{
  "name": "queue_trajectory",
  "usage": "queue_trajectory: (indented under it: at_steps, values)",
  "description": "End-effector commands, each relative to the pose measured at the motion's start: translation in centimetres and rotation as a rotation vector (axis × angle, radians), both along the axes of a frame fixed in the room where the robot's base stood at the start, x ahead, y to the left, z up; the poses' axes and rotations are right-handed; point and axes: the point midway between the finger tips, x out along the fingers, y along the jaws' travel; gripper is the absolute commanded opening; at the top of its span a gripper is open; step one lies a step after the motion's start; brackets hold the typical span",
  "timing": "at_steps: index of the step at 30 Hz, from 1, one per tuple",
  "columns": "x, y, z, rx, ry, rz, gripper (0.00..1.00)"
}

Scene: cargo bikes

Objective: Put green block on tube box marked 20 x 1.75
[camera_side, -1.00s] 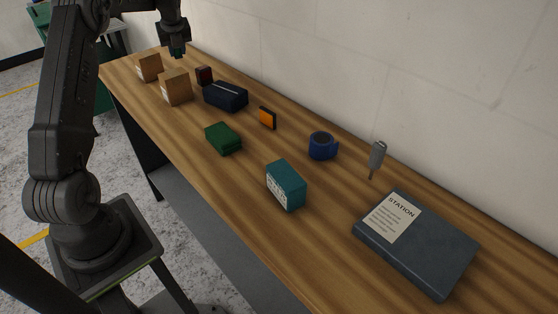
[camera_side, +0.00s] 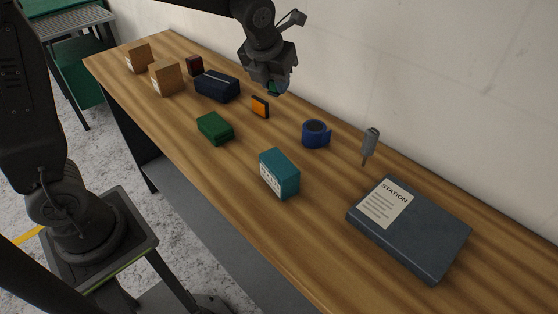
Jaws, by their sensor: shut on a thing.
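My gripper (camera_side: 272,87) is shut on a small green block (camera_side: 275,89), held in the air above the back of the bench, near the wall. The fingers hide much of the block. Two brown cardboard boxes (camera_side: 167,78) (camera_side: 138,57) stand at the far left end. A teal box (camera_side: 280,174) with a white label stands at the middle front. A dark green box (camera_side: 215,128) lies left of it. The box labels are too small to read, so I cannot tell which is marked 20 x 1.75.
On the wooden bench (camera_side: 330,230) are a navy case (camera_side: 217,86), a small dark red box (camera_side: 195,66), an orange-faced item (camera_side: 260,106), a blue tape roll (camera_side: 316,134), a grey tool (camera_side: 370,145) and a STATION case (camera_side: 420,235). The front strip is clear.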

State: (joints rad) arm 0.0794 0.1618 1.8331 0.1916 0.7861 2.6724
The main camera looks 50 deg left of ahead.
Motion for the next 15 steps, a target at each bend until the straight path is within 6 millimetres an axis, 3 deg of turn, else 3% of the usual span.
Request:
queue_trajectory:
  at_steps: [1, 6, 11, 15]
  values:
    - [-1.5, -2.3, 0.1, 0.000, -0.003, -0.060, 0.04]
    - [-5.7, -6.8, -0.2, -0.001, -0.002, -0.198, 0.04]
    - [-7.9, -8.7, -0.5, 0.000, -0.001, -0.266, 0.04]
    - [-8.5, -9.1, -2.2, 0.002, 0.004, -0.284, 0.04]
